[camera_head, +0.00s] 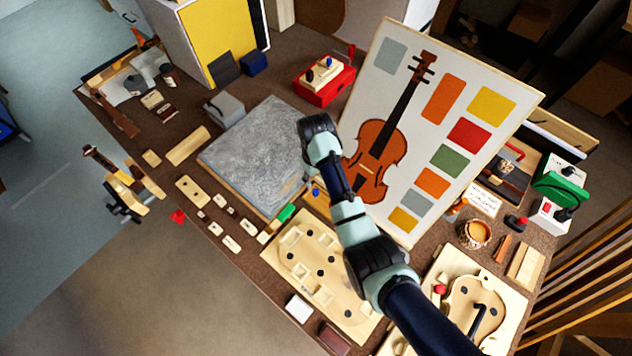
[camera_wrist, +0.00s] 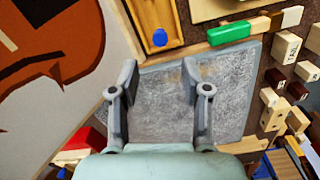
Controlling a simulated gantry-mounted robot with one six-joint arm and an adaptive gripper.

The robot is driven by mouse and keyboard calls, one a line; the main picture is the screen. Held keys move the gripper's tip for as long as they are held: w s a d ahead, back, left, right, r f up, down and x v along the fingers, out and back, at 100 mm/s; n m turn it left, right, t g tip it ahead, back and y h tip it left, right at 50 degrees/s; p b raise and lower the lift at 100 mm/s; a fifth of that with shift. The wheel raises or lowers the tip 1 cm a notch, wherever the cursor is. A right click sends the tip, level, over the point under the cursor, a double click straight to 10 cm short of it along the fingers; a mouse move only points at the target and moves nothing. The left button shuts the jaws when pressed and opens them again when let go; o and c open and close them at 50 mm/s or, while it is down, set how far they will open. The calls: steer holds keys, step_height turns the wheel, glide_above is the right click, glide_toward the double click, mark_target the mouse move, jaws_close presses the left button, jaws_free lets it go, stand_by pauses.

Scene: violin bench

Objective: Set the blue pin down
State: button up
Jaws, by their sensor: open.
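A small blue pin (camera_wrist: 159,37) shows as a round blue head in a shallow wooden tray (camera_wrist: 172,12) in the wrist view. It also shows in the head view (camera_head: 316,192), beside my arm, which covers part of the tray. My gripper (camera_wrist: 159,72) is open with nothing between its fingers. It hangs over the grey stone slab (camera_wrist: 160,105), with the tray beyond the fingertips in the wrist view. In the head view my wrist covers the right part of the slab (camera_head: 250,150), and the fingers cannot be made out.
A tilted violin chart board (camera_head: 440,130) stands close to the right of my arm. A red box (camera_head: 325,88) with small pins on top is at the back. A green block (camera_head: 286,213) and several small labelled blocks lie along the front. A wooden mould (camera_head: 300,265) lies nearer.

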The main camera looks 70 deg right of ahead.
step_height(320, 180, up, 2)
steer(key=shift+r, duration=0.2)
stand_by(0.3)
steer(key=w+a+r+n+t+h, duration=0.1)
steer(key=w+a+r+n+t, duration=0.25)
steer(key=a, duration=0.55)
steer(key=w+a+r+t+h, duration=0.1)
steer(key=w+a+r+t, duration=0.1)
steer(key=w+a+r, duration=0.5)
steer(key=w+a+r+n+t, duration=0.1)
steer(key=w+a+r+t, duration=0.2)
steer(key=a, duration=0.7)
steer(key=s+a+r+n+t+y, duration=0.2)
steer(key=s+a+r+t, duration=0.2)
steer(key=a+r, duration=0.6)
steer(key=a, duration=0.3)
steer(key=shift+s+a+r, duration=0.2)
steer(key=shift+s+r, duration=0.05)
steer(key=shift+s, duration=0.15)
